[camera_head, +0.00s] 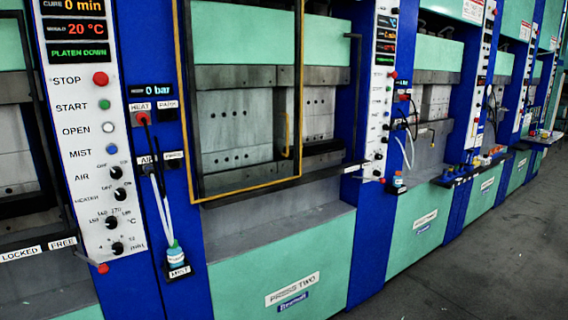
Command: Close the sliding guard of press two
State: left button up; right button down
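Press two (275,250) stands in the middle of the head view, with a "PRESS TWO" plate (292,288) on its green lower front. Its sliding guard (299,95) is a see-through panel in a thin yellow frame, with a yellow upright handle (287,135) near its right edge. The guard stands in front of the left and middle part of the press opening. A strip of the opening (320,112) to the right of the frame is uncovered. The guard's top edge is cut off by the picture. Neither of my grippers is in view.
A control panel (90,130) left of press two reads 0 min, 20 °C and "PLATEN DOWN". A rail (325,175) runs under the opening. More presses stand to the right; the floor (480,260) there is clear.

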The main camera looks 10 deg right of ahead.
aim_at(174, 5)
jog(key=u, duration=0.35)
jog(key=i, duration=1.4)
jog(key=z, duration=0.25)
